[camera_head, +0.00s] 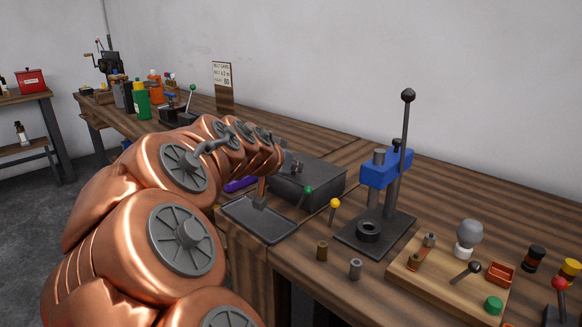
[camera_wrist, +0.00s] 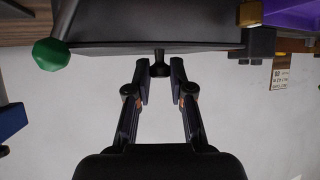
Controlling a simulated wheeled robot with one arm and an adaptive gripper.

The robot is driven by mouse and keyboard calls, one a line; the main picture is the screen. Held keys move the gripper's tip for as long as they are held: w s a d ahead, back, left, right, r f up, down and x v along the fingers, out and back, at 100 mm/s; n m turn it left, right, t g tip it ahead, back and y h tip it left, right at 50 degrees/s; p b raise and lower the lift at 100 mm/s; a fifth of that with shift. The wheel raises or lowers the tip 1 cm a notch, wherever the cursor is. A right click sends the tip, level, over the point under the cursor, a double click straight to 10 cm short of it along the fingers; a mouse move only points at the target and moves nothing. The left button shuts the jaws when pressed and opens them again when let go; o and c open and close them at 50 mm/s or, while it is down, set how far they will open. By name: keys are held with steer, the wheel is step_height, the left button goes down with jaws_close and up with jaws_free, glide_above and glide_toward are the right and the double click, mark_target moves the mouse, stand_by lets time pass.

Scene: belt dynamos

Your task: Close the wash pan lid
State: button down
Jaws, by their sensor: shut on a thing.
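A dark, shallow wash pan (camera_head: 245,224) with a raised rim lies at the bench's front edge. A dark grey, box-like body (camera_head: 322,188) stands right behind it. In the wrist view a dark panel (camera_wrist: 160,27), which looks like the lid, spans the top, with a short dark knob (camera_wrist: 159,55) sticking out from its edge. My gripper (camera_wrist: 160,72) is shut on this knob, one finger at each side. In the head view my copper arm hides much of the grip and the lid's joint, so the lid's angle is hard to tell.
A green-tipped lever (camera_head: 308,190) and a yellow-tipped lever (camera_head: 334,204) stand close to the right. A blue press (camera_head: 384,170) with a tall lever is beyond them. A purple thing (camera_head: 238,184) lies left. A wooden board (camera_head: 440,283) with parts is at front right.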

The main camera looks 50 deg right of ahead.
steer(key=shift+f, duration=0.1)
steer(key=c, duration=1)
jaws_free()
steer(key=v, duration=1.2)
steer(key=shift+a, duration=0.1)
